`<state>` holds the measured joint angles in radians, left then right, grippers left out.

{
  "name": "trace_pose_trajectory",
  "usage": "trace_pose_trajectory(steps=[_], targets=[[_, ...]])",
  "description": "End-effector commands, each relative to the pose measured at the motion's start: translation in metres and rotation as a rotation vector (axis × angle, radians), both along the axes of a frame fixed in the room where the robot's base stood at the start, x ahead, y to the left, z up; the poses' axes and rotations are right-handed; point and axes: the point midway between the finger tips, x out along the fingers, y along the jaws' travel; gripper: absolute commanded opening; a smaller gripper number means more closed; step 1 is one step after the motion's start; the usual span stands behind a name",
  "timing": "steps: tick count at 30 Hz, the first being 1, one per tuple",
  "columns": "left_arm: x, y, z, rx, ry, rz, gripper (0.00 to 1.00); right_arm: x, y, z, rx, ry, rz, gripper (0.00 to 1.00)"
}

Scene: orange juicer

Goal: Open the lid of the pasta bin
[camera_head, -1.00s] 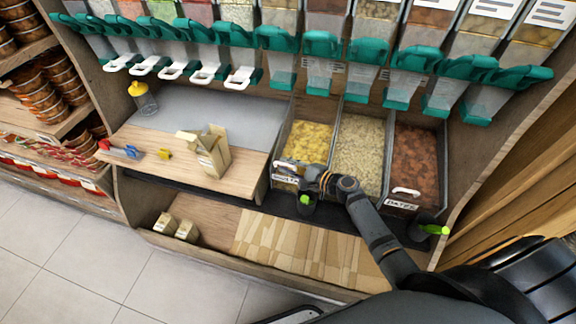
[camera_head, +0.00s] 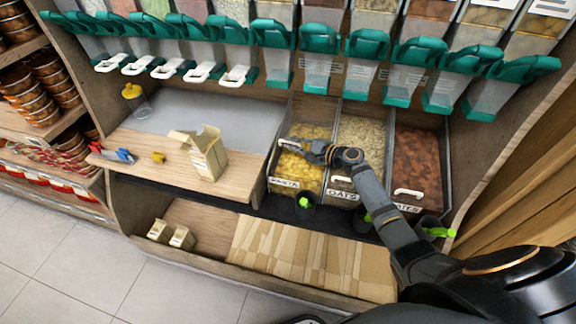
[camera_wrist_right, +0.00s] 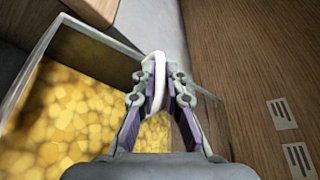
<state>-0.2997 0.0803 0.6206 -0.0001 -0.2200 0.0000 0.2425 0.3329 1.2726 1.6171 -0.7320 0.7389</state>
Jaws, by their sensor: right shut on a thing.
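The pasta bin (camera_head: 285,184), with a "PASTA" label and yellow pasta inside, is the leftmost of three bins in the head view. My right gripper (camera_head: 306,147) is above it, shut on the white handle (camera_head: 287,142) of its clear lid. In the right wrist view the handle (camera_wrist_right: 155,78) sits between the fingers of my right gripper (camera_wrist_right: 159,88). The handle is up and back from the bin's front edge, so the lid appears raised. The clear lid itself is hard to make out. Yellow pasta (camera_wrist_right: 70,105) shows beside the gripper. My left gripper is not in view.
The oats bin (camera_head: 341,195) and dates bin (camera_head: 408,207) stand to the right, the dates handle low at its front. Teal-levered dispensers (camera_head: 320,45) hang above. An open carton (camera_head: 208,155) stands on the wooden counter (camera_head: 235,180) to the left. Dark cups hang below the bins.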

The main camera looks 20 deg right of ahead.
Motion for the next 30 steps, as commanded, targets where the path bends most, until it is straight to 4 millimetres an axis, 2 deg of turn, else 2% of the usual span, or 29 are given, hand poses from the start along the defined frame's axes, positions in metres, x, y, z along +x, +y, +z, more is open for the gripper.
trace_pose_trajectory(steps=[1,5,15,16,18,26,30], targets=[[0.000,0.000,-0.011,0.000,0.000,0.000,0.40,0.009,-0.006,-0.003,-0.002,-0.001,-0.002,0.00],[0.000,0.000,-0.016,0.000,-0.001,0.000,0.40,0.020,-0.014,0.004,-0.003,0.002,0.000,0.00],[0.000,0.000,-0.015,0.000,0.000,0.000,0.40,0.022,-0.016,0.007,-0.001,0.004,-0.001,0.00],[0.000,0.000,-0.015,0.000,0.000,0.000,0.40,0.022,-0.016,0.007,-0.001,0.004,-0.001,0.13],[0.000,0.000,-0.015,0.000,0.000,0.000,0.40,0.022,-0.016,0.007,-0.001,0.004,-0.001,0.21],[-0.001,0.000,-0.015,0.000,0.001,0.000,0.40,0.022,-0.016,0.007,-0.001,0.003,-0.001,0.21],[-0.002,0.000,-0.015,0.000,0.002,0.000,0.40,0.012,-0.024,0.008,-0.003,0.004,-0.003,0.21]])
